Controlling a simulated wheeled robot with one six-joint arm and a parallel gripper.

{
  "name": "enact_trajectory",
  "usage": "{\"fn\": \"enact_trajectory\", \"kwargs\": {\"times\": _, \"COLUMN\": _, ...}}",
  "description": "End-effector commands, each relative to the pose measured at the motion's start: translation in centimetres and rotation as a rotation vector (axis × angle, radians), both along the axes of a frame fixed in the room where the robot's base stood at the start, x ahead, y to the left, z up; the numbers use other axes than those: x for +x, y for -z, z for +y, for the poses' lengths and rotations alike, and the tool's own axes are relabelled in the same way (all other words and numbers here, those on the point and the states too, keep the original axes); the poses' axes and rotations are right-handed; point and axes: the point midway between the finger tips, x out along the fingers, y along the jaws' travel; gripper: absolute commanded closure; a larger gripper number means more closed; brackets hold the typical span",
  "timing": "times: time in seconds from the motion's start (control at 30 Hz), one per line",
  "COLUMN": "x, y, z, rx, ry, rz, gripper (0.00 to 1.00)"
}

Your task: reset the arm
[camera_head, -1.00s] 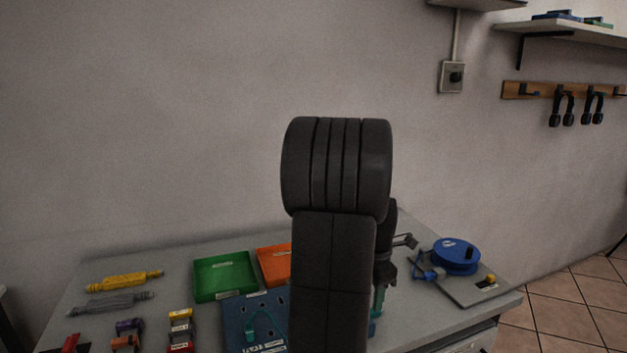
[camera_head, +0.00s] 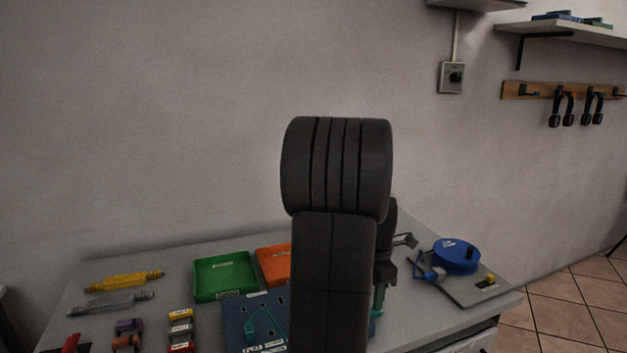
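My arm stands upright in the middle of the view and covers part of the bench. My gripper (camera_head: 386,272) shows only in part as a dark shape behind the arm's right edge. Its fingers cannot be made out, so I cannot tell whether it is open or shut. A small teal piece (camera_head: 378,300) shows just below it; I cannot tell whether the two touch.
The grey bench (camera_head: 410,313) holds a green tray (camera_head: 224,278), an orange tray (camera_head: 273,265), a blue board (camera_head: 240,315), and a blue reel (camera_head: 456,254) on a grey plate. Yellow (camera_head: 124,281) and grey (camera_head: 110,303) tools lie left.

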Motion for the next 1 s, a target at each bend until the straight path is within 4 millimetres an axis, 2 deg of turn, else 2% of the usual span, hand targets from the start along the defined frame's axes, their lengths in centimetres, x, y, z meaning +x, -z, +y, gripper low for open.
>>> {"fn": "enact_trajectory", "kwargs": {"times": 0.1, "x": 0.0, "y": -2.7, "z": 0.0, "rx": 0.0, "ry": 0.0, "rz": -0.003, "gripper": 0.6}}
{"fn": "enact_trajectory", "kwargs": {"times": 0.4, "x": 0.0, "y": -8.5, "z": 0.0, "rx": 0.0, "ry": 0.0, "rz": -0.002, "gripper": 0.6}}
{"fn": "enact_trajectory", "kwargs": {"times": 0.43, "x": -0.1, "y": -6.9, "z": 0.0, "rx": 0.002, "ry": 0.0, "rz": 0.006, "gripper": 0.6}}
{"fn": "enact_trajectory", "kwargs": {"times": 0.5, "x": -0.1, "y": -5.3, "z": 0.0, "rx": 0.001, "ry": 0.0, "rz": 0.008, "gripper": 0.6}}
{"fn": "enact_trajectory", "kwargs": {"times": 1.0, "x": -0.1, "y": 4.8, "z": 0.0, "rx": 0.001, "ry": 0.0, "rz": 0.006, "gripper": 0.6}}
